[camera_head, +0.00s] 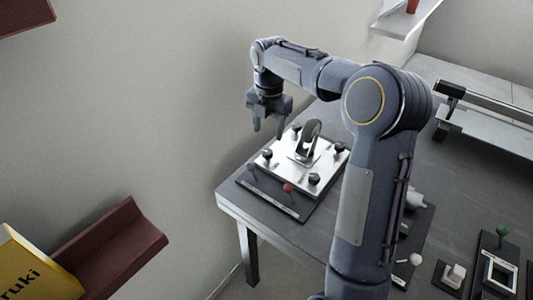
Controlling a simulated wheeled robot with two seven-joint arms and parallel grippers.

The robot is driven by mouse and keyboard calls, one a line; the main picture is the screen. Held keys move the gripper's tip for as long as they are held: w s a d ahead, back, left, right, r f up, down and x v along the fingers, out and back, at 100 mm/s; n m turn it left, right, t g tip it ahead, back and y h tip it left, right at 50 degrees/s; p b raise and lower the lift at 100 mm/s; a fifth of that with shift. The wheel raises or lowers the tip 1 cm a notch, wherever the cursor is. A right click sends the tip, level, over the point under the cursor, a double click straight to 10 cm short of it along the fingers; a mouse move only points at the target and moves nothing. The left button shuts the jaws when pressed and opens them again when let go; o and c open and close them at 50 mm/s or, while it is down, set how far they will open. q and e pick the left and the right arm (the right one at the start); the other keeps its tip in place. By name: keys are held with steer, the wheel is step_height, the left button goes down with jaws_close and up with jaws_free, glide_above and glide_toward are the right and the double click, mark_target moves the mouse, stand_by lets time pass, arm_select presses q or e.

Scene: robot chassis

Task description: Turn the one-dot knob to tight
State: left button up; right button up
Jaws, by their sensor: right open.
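A shiny metal block (298,160) on a dark base plate lies near the left corner of the table. Several black knobs (314,178) stand at its corners, and an upright dark grey ring-shaped part (311,132) rises from its middle. Dot marks are too small to see, so I cannot tell which knob has one dot, or its setting. My right gripper (268,124) points down, open and empty, above and beyond the block's left back side, apart from the knobs. My left gripper is not in view.
A red ball knob (288,188) is at the block's front edge. My right arm hides part of the table (450,200). At right are a white-ball lever (415,259), a green-ball device (502,231) and a long metal fixture (485,125). A wall stands behind.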

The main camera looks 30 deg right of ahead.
mark_target(268, 151)
steer(key=shift+w+d+f+n, duration=0.1)
steer(key=shift+w+f+n, duration=0.2)
steer(key=shift+f+n, duration=0.15)
steer(key=shift+f, duration=0.4)
step_height(268, 151, down, 7)
steer(key=shift+r+b, duration=0.1)
steer(key=shift+b, duration=0.4)
steer(key=shift+c, duration=0.3)
steer(key=c, duration=0.9)
